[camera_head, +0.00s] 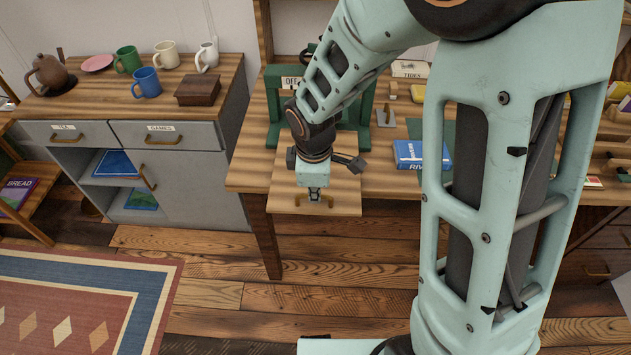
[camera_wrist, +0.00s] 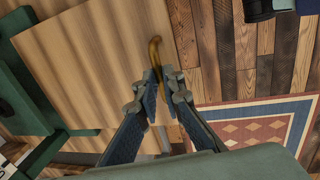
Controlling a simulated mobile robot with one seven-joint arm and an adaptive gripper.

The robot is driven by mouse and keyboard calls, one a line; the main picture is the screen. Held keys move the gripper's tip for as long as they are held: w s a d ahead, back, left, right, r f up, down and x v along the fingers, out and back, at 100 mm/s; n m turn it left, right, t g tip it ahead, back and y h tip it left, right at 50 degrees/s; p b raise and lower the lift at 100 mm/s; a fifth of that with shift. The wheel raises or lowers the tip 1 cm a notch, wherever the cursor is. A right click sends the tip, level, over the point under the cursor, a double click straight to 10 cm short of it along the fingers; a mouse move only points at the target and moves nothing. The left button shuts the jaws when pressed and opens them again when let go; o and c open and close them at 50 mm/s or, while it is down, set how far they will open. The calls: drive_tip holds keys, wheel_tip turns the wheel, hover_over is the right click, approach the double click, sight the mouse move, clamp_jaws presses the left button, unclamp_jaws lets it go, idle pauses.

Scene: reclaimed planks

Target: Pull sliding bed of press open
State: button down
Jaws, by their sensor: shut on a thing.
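The green press (camera_head: 273,105) stands on the wooden workbench, partly hidden behind my arm. Its sliding bed (camera_head: 343,200) is a flat wooden board that juts out past the bench's front edge. The bed also fills much of the wrist view (camera_wrist: 95,60). A curved brass handle (camera_wrist: 155,48) sits at the bed's front edge. My gripper (camera_head: 314,196) points down at this edge and is shut on the handle. In the wrist view my gripper's fingers (camera_wrist: 161,82) are close together on either side of the handle's lower part.
The workbench (camera_head: 250,172) carries a blue book (camera_head: 420,154) right of the bed. A grey cabinet (camera_head: 200,186) with mugs on top stands to the left. The plank floor (camera_head: 200,262) in front of the bed is clear, with a patterned rug (camera_head: 85,300) at lower left.

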drive_tip(key=shift+s, duration=1.05)
drive_tip(key=c, duration=2)
unclamp_jaws()
drive_tip(key=shift+c, duration=0.2)
wheel_tip(320, 180, up, 12)
drive_tip(key=s, duration=0.2)
drive_tip(key=shift+s, duration=0.15)
